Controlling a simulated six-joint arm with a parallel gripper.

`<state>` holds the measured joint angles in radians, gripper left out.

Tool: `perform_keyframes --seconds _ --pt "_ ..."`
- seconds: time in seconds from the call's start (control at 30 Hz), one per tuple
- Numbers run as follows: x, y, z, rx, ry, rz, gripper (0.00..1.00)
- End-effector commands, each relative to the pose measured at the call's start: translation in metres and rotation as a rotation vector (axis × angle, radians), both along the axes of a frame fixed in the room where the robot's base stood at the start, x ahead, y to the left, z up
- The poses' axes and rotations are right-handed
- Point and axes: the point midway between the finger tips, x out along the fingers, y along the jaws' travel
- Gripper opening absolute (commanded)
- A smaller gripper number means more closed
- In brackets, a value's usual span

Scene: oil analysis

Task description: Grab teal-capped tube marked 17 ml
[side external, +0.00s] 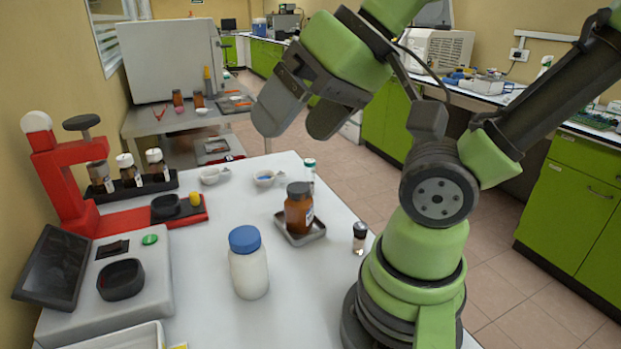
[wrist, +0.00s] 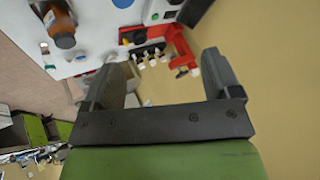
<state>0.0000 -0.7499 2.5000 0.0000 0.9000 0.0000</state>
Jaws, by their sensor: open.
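A small clear tube with a teal cap (side external: 310,170) stands on the white table, just behind and right of a brown bottle that partly hides it. Its marking is too small to read. My gripper (side external: 297,118) is open and empty, held in the air above and behind the table's far part, apart from the tube. In the wrist view, my gripper's two fingers (wrist: 160,62) are spread with nothing between them. The brown bottle shows at upper left there; I cannot make out the tube clearly in that view.
The brown bottle (side external: 299,210) sits on a small metal tray (side external: 312,237). A blue-capped white jar (side external: 249,270), a black-capped vial (side external: 360,238) and small white dishes (side external: 210,176) stand nearby. A red stand (side external: 60,180) and a rack of several bottles (side external: 140,190) are at left.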

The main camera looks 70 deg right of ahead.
Motion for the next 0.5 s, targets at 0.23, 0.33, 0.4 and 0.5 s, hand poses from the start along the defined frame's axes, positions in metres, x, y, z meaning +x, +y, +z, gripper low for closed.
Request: perform_keyframes --seconds 0.23,0.33,0.4,0.5 --pt "0.000 0.000 0.000 0.000 0.000 0.000 0.59" --pt "0.000 0.000 0.000 0.000 0.000 0.000 0.59" --pt "0.002 -0.001 0.000 -0.002 0.001 -0.005 0.59" --pt "0.013 -0.008 0.001 -0.018 0.013 -0.035 0.59"
